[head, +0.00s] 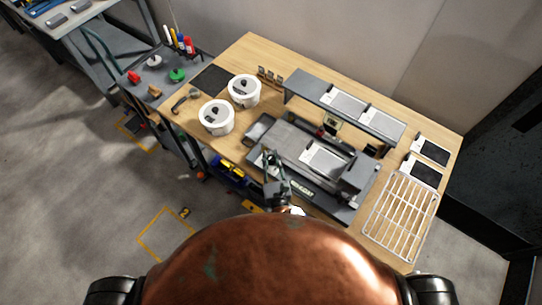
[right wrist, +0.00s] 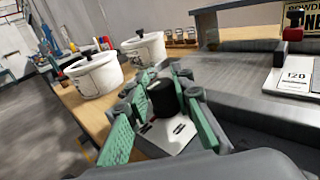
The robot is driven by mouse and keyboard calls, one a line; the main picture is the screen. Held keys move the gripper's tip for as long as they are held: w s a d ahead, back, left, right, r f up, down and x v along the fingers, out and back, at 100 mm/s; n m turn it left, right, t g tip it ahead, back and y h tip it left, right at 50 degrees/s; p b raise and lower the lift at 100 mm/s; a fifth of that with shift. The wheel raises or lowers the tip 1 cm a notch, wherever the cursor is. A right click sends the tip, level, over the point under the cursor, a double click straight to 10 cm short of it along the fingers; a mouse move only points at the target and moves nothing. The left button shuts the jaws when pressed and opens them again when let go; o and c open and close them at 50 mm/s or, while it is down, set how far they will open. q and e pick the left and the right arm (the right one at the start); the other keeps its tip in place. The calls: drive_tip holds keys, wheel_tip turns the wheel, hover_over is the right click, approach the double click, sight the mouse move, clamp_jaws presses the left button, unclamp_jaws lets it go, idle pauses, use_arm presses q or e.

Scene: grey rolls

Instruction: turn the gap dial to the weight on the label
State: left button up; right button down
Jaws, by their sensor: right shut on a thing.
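My right gripper (head: 272,163) is at the front left of the grey machine (head: 292,147) on the bench. In the right wrist view its green-padded fingers (right wrist: 165,84) are shut around a black round knob, the gap dial (right wrist: 163,100). The dial stands over a white plate (right wrist: 172,138) with dark marks. The fingers hide part of the plate, and I cannot read the dial's setting. A white label (right wrist: 297,78) reading 120 lies on the machine at the right. My left gripper is not in view.
Two white tubs (head: 216,117) (head: 243,91) with dark handles stand to the left of the machine. A grey shelf (head: 345,105) spans behind it. A wire rack (head: 401,208) and dark-and-white cards (head: 430,150) are at the right. Coloured bottles (head: 182,41) stand at the far left.

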drive_tip(key=c, duration=1.7)
unclamp_jaws()
drive_tip(key=shift+o, duration=0.2)
drive_tip(key=shift+s, duration=0.1)
drive_tip(key=s+d, duration=0.1)
drive_tip(key=s, duration=1)
drive_tip(key=shift+s+d, duration=0.4)
